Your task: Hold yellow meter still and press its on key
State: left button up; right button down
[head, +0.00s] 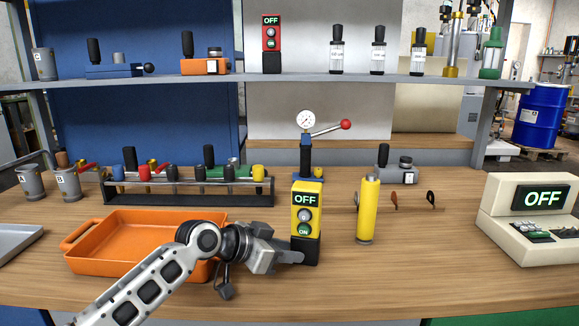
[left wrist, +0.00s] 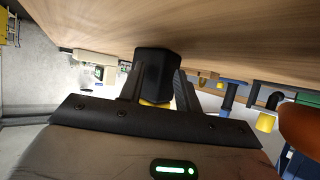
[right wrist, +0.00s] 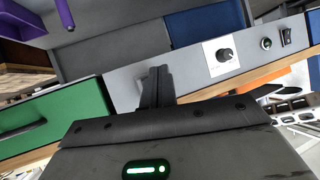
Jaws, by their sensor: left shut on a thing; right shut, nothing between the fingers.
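The yellow meter (head: 306,207) stands upright on the table on a black base (head: 305,250). Its display reads OFF, with a grey round button and a green ON key (head: 303,231) below it. My left gripper (head: 296,257) is shut on the black base, coming from the left. In the left wrist view the black base (left wrist: 155,75) sits between my left fingers. My right gripper (right wrist: 157,86) is shut and empty in its own wrist view, facing a grey panel and drawers. It is not in the head view.
An orange tray (head: 120,240) lies to the left, with a rack (head: 185,190) of several tools behind it. A yellow cylinder (head: 367,210) stands right of the meter. A beige console (head: 530,220) reading OFF is at the far right. The table's front right is clear.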

pick_arm(q)
grip_shut()
jog(key=shift+c, duration=0.8)
grip_release()
jog(key=o, duration=1.5)
